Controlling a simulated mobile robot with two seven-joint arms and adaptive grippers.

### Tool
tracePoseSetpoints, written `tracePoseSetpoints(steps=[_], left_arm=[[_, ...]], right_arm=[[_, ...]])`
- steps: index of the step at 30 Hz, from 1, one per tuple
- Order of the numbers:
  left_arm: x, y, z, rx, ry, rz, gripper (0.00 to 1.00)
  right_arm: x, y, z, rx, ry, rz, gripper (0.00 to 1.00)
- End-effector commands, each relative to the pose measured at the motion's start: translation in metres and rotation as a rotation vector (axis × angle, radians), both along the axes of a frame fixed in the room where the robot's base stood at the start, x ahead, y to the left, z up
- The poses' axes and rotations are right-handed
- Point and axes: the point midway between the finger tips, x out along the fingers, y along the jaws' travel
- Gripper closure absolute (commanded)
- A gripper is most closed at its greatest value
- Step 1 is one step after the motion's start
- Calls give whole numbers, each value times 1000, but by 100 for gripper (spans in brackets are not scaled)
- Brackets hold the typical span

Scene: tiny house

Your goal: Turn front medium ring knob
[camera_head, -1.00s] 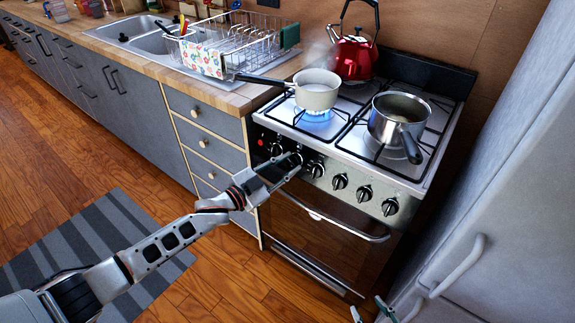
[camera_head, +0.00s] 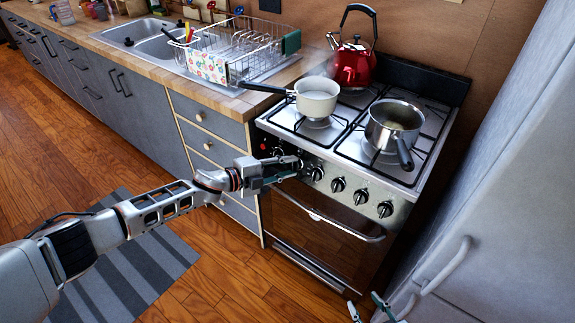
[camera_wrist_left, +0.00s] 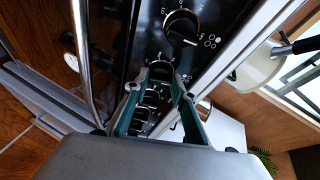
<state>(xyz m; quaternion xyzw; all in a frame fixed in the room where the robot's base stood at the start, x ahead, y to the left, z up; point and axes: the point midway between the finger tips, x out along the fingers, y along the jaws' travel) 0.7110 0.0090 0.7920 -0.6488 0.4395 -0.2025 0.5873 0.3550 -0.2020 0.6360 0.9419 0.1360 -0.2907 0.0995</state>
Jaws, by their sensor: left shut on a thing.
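The stove's front panel carries a row of black and silver knobs. A bare knob (camera_head: 316,172) shows just right of my left gripper (camera_head: 297,167), with several more to its right. My left gripper is at the left part of the row, its fingers closed around a knob that they mostly hide. In the left wrist view the green fingers (camera_wrist_left: 160,78) are on either side of that knob, and another knob (camera_wrist_left: 182,25) with printed marks is beyond them. My right gripper (camera_head: 368,308) shows only its parted fingertips at the bottom edge, empty.
A white pot (camera_head: 317,98) stands on the front left burner, with no flame visible under it. A steel pot (camera_head: 398,118) and a red kettle (camera_head: 351,62) stand on other burners. The oven handle (camera_head: 330,222) sticks out below the knobs. A fridge (camera_head: 500,190) stands at the right.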

Motion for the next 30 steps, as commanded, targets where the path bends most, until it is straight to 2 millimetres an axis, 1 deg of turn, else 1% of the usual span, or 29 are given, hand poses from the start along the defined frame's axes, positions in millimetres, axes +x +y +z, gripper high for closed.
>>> tracePoseSetpoints(steps=[1,12,26,27,28,30], left_arm=[[0,0,3,21,-17,-9,96],[0,-1,1,109,-79,-46,96],[-1,-1,0,116,-84,-49,96],[-1,-1,0,116,-84,-49,65],[-1,-1,0,116,-84,-49,58],[0,-1,0,116,-84,-49,58]], right_arm=[[1,0,5,0,-3,0,60],[6,0,19,1,-19,0,60],[6,0,18,0,-16,-1,60],[6,0,17,-1,-15,-1,60],[5,0,17,-1,-14,-1,60],[5,0,16,-1,-13,-1,60]])
